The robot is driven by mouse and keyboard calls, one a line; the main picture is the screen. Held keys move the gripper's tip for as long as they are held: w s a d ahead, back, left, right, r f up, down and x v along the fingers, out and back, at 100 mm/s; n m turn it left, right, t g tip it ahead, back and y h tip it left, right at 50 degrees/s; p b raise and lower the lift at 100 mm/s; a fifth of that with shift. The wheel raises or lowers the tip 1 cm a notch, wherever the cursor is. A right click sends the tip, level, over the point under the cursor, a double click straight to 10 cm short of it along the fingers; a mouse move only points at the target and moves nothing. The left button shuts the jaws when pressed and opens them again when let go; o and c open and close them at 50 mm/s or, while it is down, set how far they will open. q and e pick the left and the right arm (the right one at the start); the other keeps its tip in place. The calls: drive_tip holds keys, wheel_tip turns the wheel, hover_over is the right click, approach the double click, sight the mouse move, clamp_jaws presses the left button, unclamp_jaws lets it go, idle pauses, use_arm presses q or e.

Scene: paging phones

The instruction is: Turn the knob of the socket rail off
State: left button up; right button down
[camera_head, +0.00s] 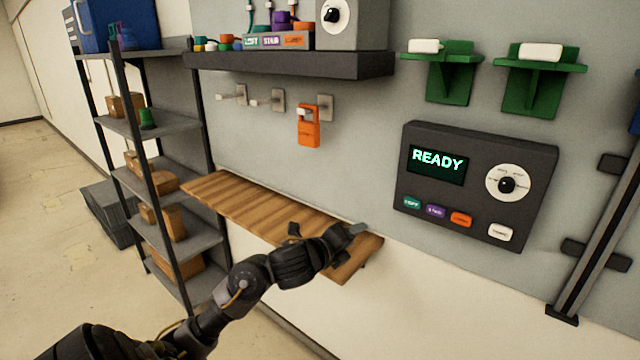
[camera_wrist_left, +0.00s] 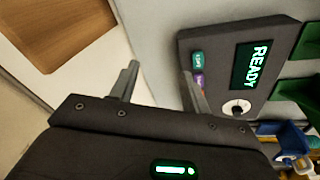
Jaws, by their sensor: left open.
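A dark wall panel (camera_head: 480,150) shows READY and carries a round white dial with a black knob (camera_head: 507,184) on its right. A second white dial with a black knob (camera_head: 332,14) is on the grey box (camera_head: 362,30) on the wall shelf, cut by the top edge. No label tells me which one is the socket rail. My left gripper (camera_head: 357,230) is over the end of the wooden ledge, left of and below the panel. In the left wrist view it (camera_wrist_left: 160,85) is open and empty, with the panel (camera_wrist_left: 210,45) beyond; its dial (camera_wrist_left: 237,106) is partly hidden.
The wooden ledge (camera_head: 250,198) runs close under my left gripper. Orange padlock-like tag (camera_head: 309,130) hangs from a hook. Green brackets (camera_head: 545,85) jut out above the panel. A dark rail (camera_head: 600,235) stands at the right. A rack (camera_head: 165,185) with boxes is at the left.

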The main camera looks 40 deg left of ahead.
use_arm(q)
drive_tip(key=w+a+r+m+t+h, duration=0.1)
drive_tip(key=w+a+r+m+t, duration=0.15)
drive_tip(key=r+m, duration=0.45)
drive_tip(key=w+a+r+m+t+h, duration=0.1)
drive_tip(key=a+r+m, duration=0.2)
drive_tip(key=r, duration=0.9)
drive_tip(key=m+t+h, duration=0.1)
drive_tip(key=m+h, duration=0.2)
drive_tip(key=m, duration=1.2)
approach(327, 16)
drive_tip(key=p+x, duration=0.6)
drive_tip(key=x, duration=0.1)
drive_tip(key=shift+w+d+r, duration=0.1)
drive_tip(key=shift+w+r, duration=0.15)
drive_tip(key=shift+w, duration=0.4)
drive_tip(key=c, duration=1)
drive_tip(key=shift+d, duration=0.1)
